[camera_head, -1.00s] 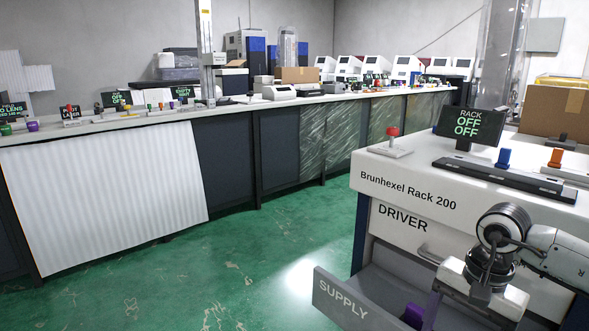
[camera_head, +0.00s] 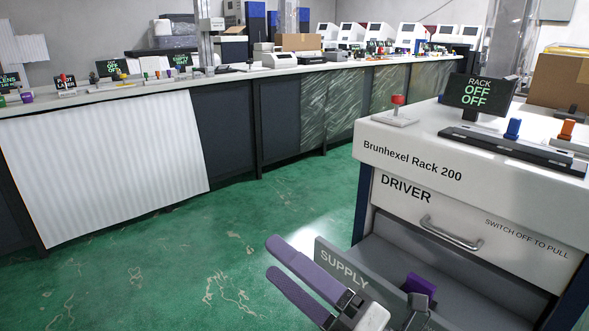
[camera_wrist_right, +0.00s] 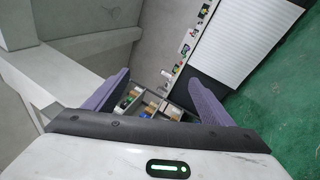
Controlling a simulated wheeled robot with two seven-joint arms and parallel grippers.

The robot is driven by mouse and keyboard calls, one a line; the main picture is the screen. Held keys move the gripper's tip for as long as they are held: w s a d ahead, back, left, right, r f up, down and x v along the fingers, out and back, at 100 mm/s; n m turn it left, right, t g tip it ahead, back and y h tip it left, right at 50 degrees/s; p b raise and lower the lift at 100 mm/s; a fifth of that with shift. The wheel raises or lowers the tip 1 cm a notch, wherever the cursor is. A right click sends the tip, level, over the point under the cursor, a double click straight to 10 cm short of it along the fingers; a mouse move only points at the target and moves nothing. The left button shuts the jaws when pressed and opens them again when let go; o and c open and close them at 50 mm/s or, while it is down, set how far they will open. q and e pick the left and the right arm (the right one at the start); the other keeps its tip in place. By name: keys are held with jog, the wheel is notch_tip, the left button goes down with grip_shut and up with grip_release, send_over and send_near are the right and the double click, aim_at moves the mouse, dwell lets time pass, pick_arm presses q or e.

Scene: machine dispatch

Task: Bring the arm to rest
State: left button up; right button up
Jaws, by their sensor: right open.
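My right gripper (camera_head: 274,258) is in the lower middle of the head view. Its two purple fingers are spread apart, point up and left, and hold nothing. They are over the green floor, just left of the pulled-out SUPPLY drawer (camera_head: 345,270). The right wrist view shows the same open fingers (camera_wrist_right: 160,78) with a clear gap between them. A purple piece (camera_head: 420,285) is in the drawer, apart from the fingers. My left gripper is in neither view.
The Brunhexel Rack 200 cabinet (camera_head: 480,165) fills the right side, with the DRIVER drawer handle (camera_head: 450,233) above the open drawer. A red knob (camera_head: 397,101) and a screen reading OFF (camera_head: 478,93) are on top. A long bench (camera_head: 225,80) runs behind. The green floor (camera_head: 230,250) between is clear.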

jog(key=d+f+m+t+h, duration=0.1)
jog(key=d+f+m+h, duration=0.45)
jog(key=f+m, duration=0.35)
jog(key=d+f+m+h, duration=0.4)
jog(key=f+m+h, duration=0.25)
jog(key=m, duration=0.45)
jog(key=s+d+f+m+g, duration=0.3)
jog(key=s+f+m+g, duration=0.4)
jog(key=s+f, duration=0.65)
pick_arm(q)
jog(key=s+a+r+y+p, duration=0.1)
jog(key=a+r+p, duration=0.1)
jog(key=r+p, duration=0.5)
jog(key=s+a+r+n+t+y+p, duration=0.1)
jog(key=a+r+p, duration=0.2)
jog(key=p, duration=1.3)
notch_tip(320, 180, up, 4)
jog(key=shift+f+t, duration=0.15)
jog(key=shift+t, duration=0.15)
pick_arm(e)
jog(key=s+d+r+m+h, duration=0.1)
jog(key=d+r, duration=0.1)
jog(key=r, duration=0.4)
jog(key=s+d+r+m+t+h, duration=0.1)
jog(key=s+d+r, duration=0.1)
jog(key=r, duration=0.5)
jog(key=shift+s+d+r+m+t+h, duration=0.15)
jog(key=shift+s+d+m+t+h, duration=0.1)
jog(key=shift+m+t+h, duration=0.05)
